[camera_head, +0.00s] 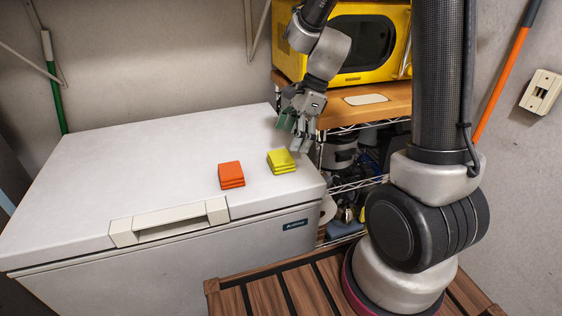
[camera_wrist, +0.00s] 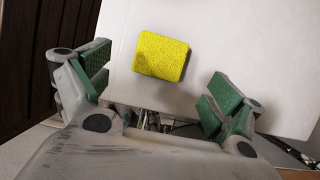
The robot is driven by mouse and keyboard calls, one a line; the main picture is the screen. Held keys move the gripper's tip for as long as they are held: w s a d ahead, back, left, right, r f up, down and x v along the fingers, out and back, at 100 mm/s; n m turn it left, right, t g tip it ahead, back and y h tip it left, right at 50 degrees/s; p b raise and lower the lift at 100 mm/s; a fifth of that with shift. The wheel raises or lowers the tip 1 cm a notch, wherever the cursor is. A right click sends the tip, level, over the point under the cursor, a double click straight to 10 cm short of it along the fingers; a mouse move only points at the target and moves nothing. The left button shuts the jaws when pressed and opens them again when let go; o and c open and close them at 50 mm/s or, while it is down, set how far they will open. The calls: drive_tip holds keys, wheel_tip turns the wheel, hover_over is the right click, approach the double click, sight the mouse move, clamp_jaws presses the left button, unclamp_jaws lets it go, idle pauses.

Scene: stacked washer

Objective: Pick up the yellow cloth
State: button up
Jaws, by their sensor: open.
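The yellow cloth (camera_head: 281,161) is a small folded stack on the white freezer lid, near its right edge. In the wrist view the yellow cloth (camera_wrist: 160,56) lies flat beyond the fingertips, roughly centred between them. My gripper (camera_head: 296,129) is above the lid's right edge, just behind and to the right of the cloth. The wrist view shows my gripper (camera_wrist: 158,82) open, with green pads apart and nothing between them. It does not touch the cloth.
An orange folded cloth (camera_head: 231,175) lies left of the yellow one on the white freezer (camera_head: 120,170). A wire shelf with a wooden top (camera_head: 335,112) and a yellow microwave (camera_head: 350,45) stands close behind my gripper. The lid's left side is clear.

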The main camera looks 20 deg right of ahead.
sight(283, 156)
drive_tip(key=x, duration=0.6)
drive_tip(key=shift+a+f, duration=0.1)
drive_tip(key=shift+f, duration=0.25)
drive_tip(key=c, duration=1.1)
wheel_tip(283, 156, up, 10)
drive_tip(key=shift+r, duration=0.1)
